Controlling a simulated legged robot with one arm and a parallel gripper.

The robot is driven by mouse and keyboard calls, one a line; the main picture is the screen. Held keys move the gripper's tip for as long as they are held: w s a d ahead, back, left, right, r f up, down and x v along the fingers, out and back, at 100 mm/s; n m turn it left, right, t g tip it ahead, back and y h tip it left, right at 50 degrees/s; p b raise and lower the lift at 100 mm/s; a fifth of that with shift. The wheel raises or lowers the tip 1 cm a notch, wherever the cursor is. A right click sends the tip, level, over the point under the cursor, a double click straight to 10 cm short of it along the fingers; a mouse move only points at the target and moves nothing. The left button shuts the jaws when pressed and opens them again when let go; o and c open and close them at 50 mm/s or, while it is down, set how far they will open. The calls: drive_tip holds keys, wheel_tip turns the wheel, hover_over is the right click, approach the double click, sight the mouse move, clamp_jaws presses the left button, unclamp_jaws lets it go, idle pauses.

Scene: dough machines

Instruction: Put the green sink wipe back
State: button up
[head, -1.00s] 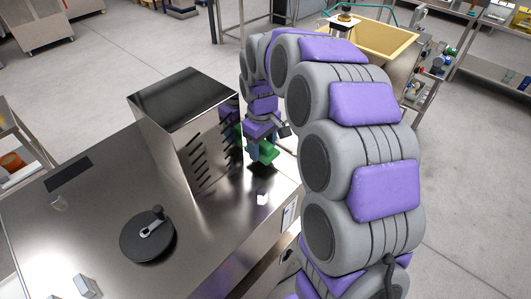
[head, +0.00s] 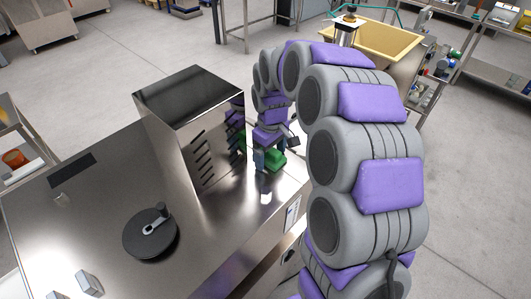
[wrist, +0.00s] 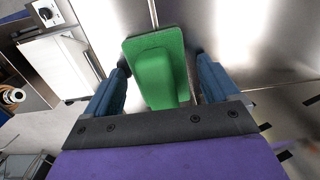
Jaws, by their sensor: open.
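The green sink wipe (head: 276,160) is on or just above the steel counter, right of the tall vented steel box. In the wrist view the wipe (wrist: 157,60) lies between the two blue fingers of my gripper (wrist: 160,80), with its raised block toward me. My gripper (head: 268,162) points down at the counter, open around the wipe. A small space shows beside the right finger. Contact at the left finger is hard to judge. My arm hides part of the counter's right side.
The vented steel box (head: 190,110) stands close left of my gripper. A round black disc with a handle (head: 150,233) is on the counter's (head: 90,215) front part. The counter's right edge is near the wipe. A yellowish sink (head: 375,42) stands at the back right.

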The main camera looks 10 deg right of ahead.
drive_tip(key=shift+d, duration=1.25)
drive_tip(key=shift+d+r, duration=0.25)
drive_tip(key=a+r, duration=0.1)
drive_tip(key=r, duration=0.1)
drive_tip(key=a+r, duration=0.1)
drive_tip(key=r, duration=0.2)
drive_tip(key=a+r+p, duration=0.1)
drive_tip(key=r, duration=0.1)
drive_tip(key=shift+a+r, duration=0.15)
drive_tip(key=shift+r, duration=0.1)
wheel_tip(320, 180, up, 4)
drive_tip(key=d, duration=0.3)
drive_tip(key=s+a+m, duration=0.2)
drive_tip(key=s+a, duration=0.2)
drive_tip(key=s, duration=0.8)
drive_tip(key=s+d+f+m+g, duration=0.1)
drive_tip(key=s+f+m, duration=0.15)
drive_tip(key=s, duration=0.95)
drive_tip(key=s+d+f+m+g, duration=0.1)
drive_tip(key=s+f+m, duration=0.15)
drive_tip(key=s, duration=0.85)
drive_tip(key=shift+d+f+b, duration=0.2)
drive_tip(key=shift+f+b, duration=0.85)
drive_tip(key=shift+f, duration=0.15)
drive_tip(key=shift+d+f+b, duration=0.2)
drive_tip(key=shift+f+b, duration=0.8)
drive_tip(key=shift+f, duration=0.2)
